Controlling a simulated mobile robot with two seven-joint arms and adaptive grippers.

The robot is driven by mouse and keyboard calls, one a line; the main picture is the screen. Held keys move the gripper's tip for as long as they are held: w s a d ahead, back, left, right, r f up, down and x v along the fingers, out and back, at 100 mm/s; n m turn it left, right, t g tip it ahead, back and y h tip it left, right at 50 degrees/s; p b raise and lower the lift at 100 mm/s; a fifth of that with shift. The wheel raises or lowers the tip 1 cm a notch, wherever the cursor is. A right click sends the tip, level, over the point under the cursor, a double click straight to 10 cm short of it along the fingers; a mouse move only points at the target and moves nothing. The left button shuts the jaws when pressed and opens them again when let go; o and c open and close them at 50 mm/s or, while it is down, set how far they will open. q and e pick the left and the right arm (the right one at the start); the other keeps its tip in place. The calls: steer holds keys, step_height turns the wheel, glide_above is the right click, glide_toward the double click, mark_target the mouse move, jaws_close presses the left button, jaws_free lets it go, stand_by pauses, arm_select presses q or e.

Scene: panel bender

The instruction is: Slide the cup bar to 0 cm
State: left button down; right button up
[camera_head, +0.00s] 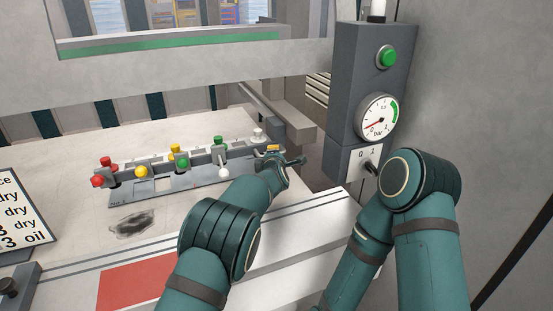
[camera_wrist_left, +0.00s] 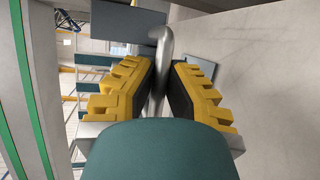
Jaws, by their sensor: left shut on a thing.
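The cup bar (camera_head: 207,158) is a long grey bar with red, yellow, green and white knobs, lying along a grey base plate (camera_head: 183,191) on the pale table. My left gripper (camera_head: 280,154) is at the right end of the bar. In the left wrist view, its yellow-padded fingers (camera_wrist_left: 163,85) are shut on a grey rounded handle (camera_wrist_left: 164,45). Where the handle joins the bar is hidden by the gripper. Any scale marks are too small to read. My right arm shows at the right, but its gripper is out of view.
A grey control post (camera_head: 371,60) with a green button (camera_head: 387,56), a pressure gauge (camera_head: 376,116) and a 0/1 switch (camera_head: 371,165) stands to the right. A text sign (camera_head: 22,212) is at the left. A red patch (camera_head: 148,285) marks the front ledge.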

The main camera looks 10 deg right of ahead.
arm_select(q)
steer(key=shift+s+d, duration=0.15)
steer(key=shift+s, duration=0.25)
steer(key=c, duration=1)
jaws_free()
steer(key=v, duration=1.2)
